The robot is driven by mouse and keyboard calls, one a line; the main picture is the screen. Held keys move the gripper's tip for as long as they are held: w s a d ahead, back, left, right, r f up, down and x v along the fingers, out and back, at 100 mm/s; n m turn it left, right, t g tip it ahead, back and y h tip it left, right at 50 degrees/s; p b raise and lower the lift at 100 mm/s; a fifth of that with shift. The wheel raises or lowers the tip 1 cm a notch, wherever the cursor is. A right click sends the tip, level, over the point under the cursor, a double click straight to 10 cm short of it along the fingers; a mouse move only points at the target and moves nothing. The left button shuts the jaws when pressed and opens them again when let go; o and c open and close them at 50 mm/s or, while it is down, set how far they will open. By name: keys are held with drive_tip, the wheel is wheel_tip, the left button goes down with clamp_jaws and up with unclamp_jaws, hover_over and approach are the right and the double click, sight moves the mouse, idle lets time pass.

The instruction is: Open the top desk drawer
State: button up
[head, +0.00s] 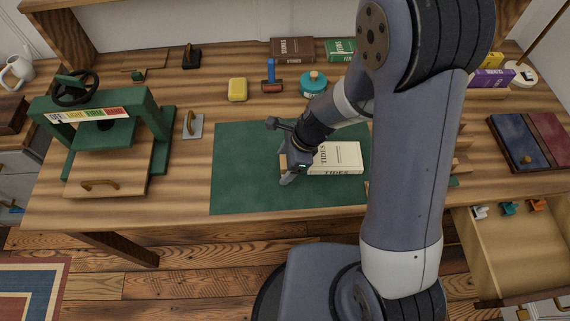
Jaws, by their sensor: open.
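A desk drawer (503,254) at the lower right is pulled out from under the desk's right end, its pale wooden interior showing from above. Several small clips, white, teal and orange, lie near its back. Its front edge and handle are only partly visible at the bottom right. My gripper (282,153) is open over the green mat, at the left end of a cream book (338,157) lettered TIDES. It is well to the left of the drawer. I cannot tell whether its fingers touch the book.
The green mat (240,185) is mostly clear. My arm hides part of the desk's right half.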

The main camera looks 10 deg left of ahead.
sight(285, 161)
drive_tip(key=shift+f, duration=0.2)
drive_tip(key=shift+c, duration=0.4)
drive_tip(key=c, duration=1.1)
drive_tip(key=shift+o, duration=0.2)
wheel_tip(285, 161, up, 10)
drive_tip(key=shift+r+p, duration=0.1)
drive_tip(key=shift+p, duration=0.75)
